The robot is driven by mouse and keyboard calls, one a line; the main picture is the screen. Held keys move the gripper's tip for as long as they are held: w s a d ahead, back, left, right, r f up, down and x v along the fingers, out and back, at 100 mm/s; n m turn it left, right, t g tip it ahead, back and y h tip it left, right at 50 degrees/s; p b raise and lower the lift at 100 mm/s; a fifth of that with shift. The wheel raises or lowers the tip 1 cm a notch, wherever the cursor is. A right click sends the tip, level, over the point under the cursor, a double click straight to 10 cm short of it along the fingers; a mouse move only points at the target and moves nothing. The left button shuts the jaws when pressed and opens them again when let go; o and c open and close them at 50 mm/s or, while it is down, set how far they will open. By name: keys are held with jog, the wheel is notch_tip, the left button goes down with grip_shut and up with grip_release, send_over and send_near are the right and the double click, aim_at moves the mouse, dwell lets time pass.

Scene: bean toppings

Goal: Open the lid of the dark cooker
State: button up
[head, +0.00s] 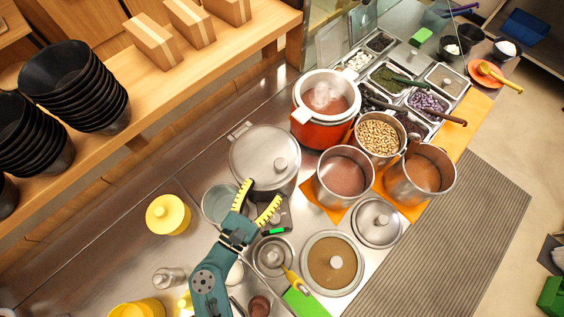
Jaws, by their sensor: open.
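The dark cooker (287,191) stands on the steel counter near the middle of the head view. Its round grey lid (258,150) is on and closed, with a pale knob (280,164) towards its right side. My gripper (263,190) is open and empty, with its two yellow ribbed fingers spread at the cooker's near side. The fingertips overlap the near rim in the picture; I cannot tell whether they touch it. My gripper and arm hide part of the cooker's front, where a small green light (277,231) shows.
An open orange cooker (318,132) stands behind to the right. Pots of brown liquid (343,178) and beans (379,138) stand right of the dark cooker. A yellow container (167,215) stands left.

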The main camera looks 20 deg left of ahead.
aim_at(277, 170)
jog(key=w, duration=0.9)
jog(key=shift+w+d+p, duration=0.15)
jog(key=shift+d+p, duration=0.25)
jog(key=shift+r, duration=0.15)
grip_shut()
